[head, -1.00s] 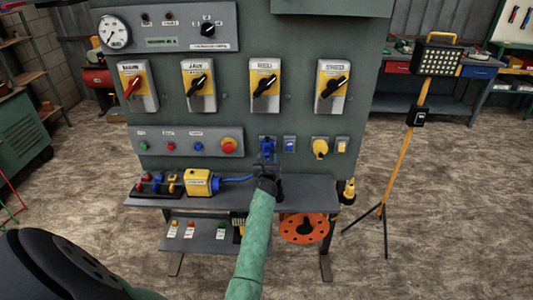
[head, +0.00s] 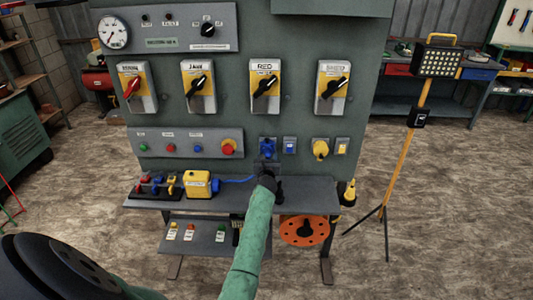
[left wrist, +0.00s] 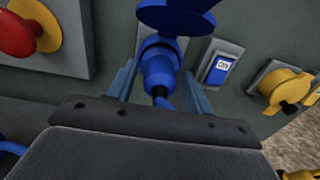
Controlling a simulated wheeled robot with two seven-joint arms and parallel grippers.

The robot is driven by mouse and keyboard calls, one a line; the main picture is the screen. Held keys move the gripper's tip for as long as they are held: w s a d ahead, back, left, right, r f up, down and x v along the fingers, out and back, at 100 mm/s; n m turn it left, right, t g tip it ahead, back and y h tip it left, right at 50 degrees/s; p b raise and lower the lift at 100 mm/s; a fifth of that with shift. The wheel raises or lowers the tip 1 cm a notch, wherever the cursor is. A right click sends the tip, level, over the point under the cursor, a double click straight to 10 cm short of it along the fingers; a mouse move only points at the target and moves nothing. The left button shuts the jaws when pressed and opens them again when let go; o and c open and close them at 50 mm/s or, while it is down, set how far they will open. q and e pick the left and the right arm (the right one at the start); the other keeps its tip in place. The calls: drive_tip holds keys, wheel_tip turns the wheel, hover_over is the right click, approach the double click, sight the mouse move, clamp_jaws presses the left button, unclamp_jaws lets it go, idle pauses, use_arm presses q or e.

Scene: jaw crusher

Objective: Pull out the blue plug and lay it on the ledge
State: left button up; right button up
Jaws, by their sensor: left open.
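The blue plug (left wrist: 160,75) sits in the blue socket (head: 267,145) on the grey panel, under the socket's raised blue lid (left wrist: 178,15). Its blue cable (head: 236,181) runs left to a yellow box. My left gripper (head: 266,162) is in front of the panel just below the socket. In the left wrist view my left gripper (left wrist: 160,85) is open, with one finger on each side of the plug; I cannot tell whether they touch it. The hand hides most of the plug in the head view. The grey ledge (head: 312,193) lies below. My right gripper is not in view.
A yellow box (head: 198,184) and a rack of coloured padlocks (head: 155,186) stand on the ledge's left part. A blue switch (head: 289,145) and a yellow socket (head: 320,149) are right of the blue socket. The ledge's right part looks mostly clear.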

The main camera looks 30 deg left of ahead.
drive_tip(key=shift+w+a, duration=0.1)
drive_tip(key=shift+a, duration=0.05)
use_arm(q)
drive_tip(key=shift+a, duration=0.1)
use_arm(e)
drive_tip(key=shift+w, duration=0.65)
use_arm(q)
drive_tip(key=shift+c, duration=0.4)
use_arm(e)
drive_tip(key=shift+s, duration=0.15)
use_arm(q)
drive_tip(key=c, duration=0.7)
drive_tip(key=shift+c, duration=0.3)
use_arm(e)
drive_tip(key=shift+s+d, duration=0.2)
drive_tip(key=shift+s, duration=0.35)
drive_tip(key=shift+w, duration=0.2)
